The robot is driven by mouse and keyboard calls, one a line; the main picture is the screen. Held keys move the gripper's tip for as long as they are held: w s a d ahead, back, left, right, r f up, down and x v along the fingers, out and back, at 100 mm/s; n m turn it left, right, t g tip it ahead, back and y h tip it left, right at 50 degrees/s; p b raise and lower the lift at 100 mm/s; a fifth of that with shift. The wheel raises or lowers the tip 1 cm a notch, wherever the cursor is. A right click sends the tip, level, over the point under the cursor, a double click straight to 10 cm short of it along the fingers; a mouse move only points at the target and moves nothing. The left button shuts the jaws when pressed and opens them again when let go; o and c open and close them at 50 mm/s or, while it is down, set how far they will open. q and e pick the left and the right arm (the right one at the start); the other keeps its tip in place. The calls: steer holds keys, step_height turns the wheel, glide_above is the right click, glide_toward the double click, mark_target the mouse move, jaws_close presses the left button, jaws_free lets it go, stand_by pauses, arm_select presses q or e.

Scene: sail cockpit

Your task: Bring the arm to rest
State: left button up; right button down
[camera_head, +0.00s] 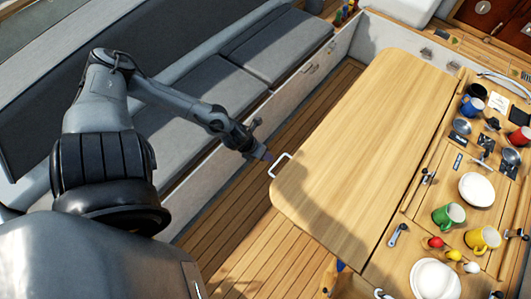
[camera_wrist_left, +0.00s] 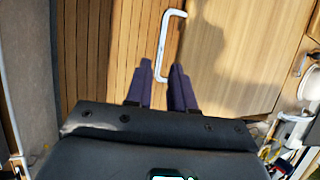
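My left gripper (camera_head: 266,154) hangs over the floor gap, just left of the table's near left corner. In the left wrist view the left gripper's two dark fingers (camera_wrist_left: 161,70) stand apart with nothing held between them. A white bar handle (camera_head: 279,164) sticks out from the edge of the wooden table leaf (camera_head: 365,130), close to the fingertips. My right gripper is in neither view.
Grey bench cushions (camera_head: 275,47) line the left side above the slatted floor (camera_head: 225,205). The table's right part holds a green mug (camera_head: 448,214), a yellow mug (camera_head: 482,239), white plates (camera_head: 476,189) and several other items. The leaf's top is bare.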

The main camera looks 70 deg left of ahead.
arm_select(q)
steer(key=d+n, duration=0.1)
steer(key=d, duration=0.3)
steer(key=d+n+h+p, duration=0.1)
steer(key=d, duration=0.3)
steer(key=s+d+r+t+h+p, duration=0.1)
steer(key=d, duration=0.3)
steer(key=shift+s+n, duration=0.1)
steer(key=shift+n, duration=0.3)
steer(key=w+d+r+n+t+y+p, duration=0.1)
steer(key=w+d+r+n+y+p, duration=0.1)
steer(key=d+r+n, duration=1.05)
steer(key=s+a+r+n+g+y, duration=0.1)
steer(key=s+a+n+g, duration=0.3)
steer(key=n, duration=0.8)
steer(key=shift+s+a+r+n, duration=0.4)
steer(key=shift+s+a, duration=0.2)
steer(key=shift+s, duration=0.55)
